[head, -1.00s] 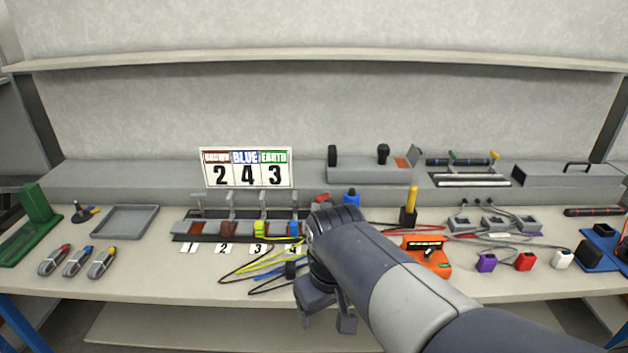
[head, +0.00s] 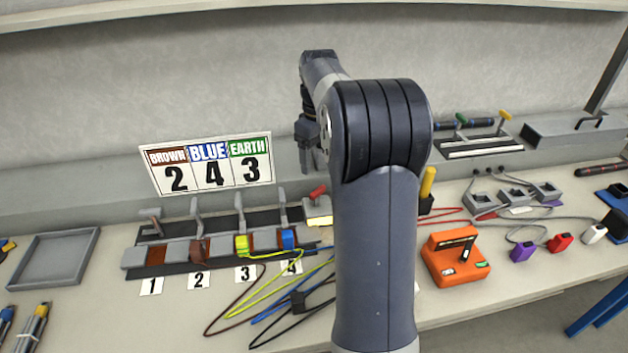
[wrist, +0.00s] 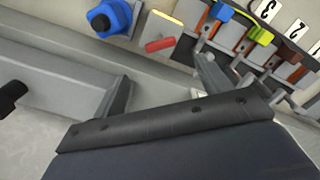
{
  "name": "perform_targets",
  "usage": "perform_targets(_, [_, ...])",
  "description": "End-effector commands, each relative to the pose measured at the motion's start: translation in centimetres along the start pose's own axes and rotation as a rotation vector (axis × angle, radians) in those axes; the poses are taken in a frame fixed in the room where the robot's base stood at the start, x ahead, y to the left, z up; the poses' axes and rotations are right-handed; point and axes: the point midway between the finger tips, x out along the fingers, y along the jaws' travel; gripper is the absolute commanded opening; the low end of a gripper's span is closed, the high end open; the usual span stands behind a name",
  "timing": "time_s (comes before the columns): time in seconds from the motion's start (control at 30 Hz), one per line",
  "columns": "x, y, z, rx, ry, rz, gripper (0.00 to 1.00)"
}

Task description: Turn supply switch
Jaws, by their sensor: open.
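My gripper (head: 309,163) is raised in front of the back wall, just right of the number sign, with its fingers pointing down. A small box with a red lever (head: 318,191) and a yellow strip stands at the right end of the terminal row, below my gripper. The red lever also shows in the wrist view (wrist: 160,45), beyond the fingers. I cannot tell which is the supply switch.
The terminal row (head: 170,254) with raised levers lies left of my arm, with loose wires in front. The sign (head: 207,164) reads brown 2, blue 4, earth 3. An orange meter (head: 455,258) is right of my arm. A grey tray (head: 55,258) lies at left.

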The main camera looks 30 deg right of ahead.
Motion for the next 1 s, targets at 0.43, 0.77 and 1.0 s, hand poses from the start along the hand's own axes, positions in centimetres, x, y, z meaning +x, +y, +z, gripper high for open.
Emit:
perform_targets(0.43, [8.0,-0.1,0.0,0.001,-0.002,-0.002,0.73])
perform_targets(0.77, [9.6,-0.1,0.0,0.001,0.001,0.001,0.73])
perform_targets(1.0, [9.6,-0.1,0.0,0.002,0.001,0.001,0.66])
